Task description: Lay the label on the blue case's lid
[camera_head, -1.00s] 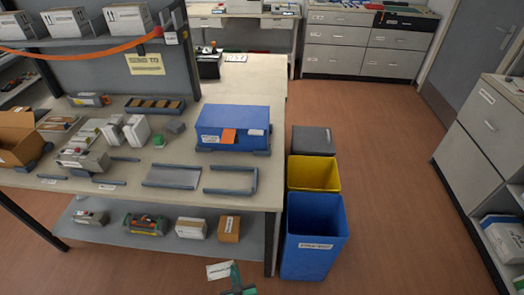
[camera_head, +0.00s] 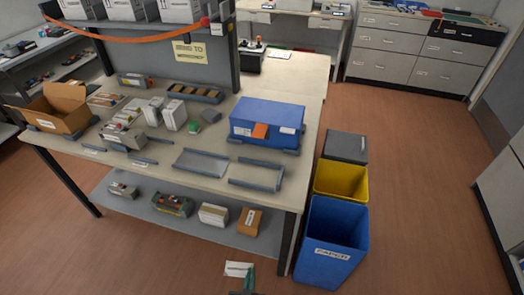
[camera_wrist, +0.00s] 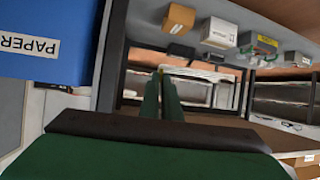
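The blue case (camera_head: 268,112) stands shut at the right end of the workbench, its lid facing up. An orange patch and white stickers show on its front side. A small white label with print (camera_head: 239,269) is at the tip of my gripper (camera_head: 249,277), low at the bottom edge of the head view, in front of the bench. My gripper's green fingers also show in the wrist view (camera_wrist: 162,92), close together, with a pale thin strip at their tips that seems to be the label edge-on. The gripper is well below and apart from the case.
The workbench (camera_head: 150,172) has a lower shelf with boxes and cartridges. A blue paper bin (camera_head: 335,240), a yellow bin (camera_head: 342,181) and a grey bin (camera_head: 346,147) stand along its right end. An open carton (camera_head: 58,108) is at the left. Floor in front is clear.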

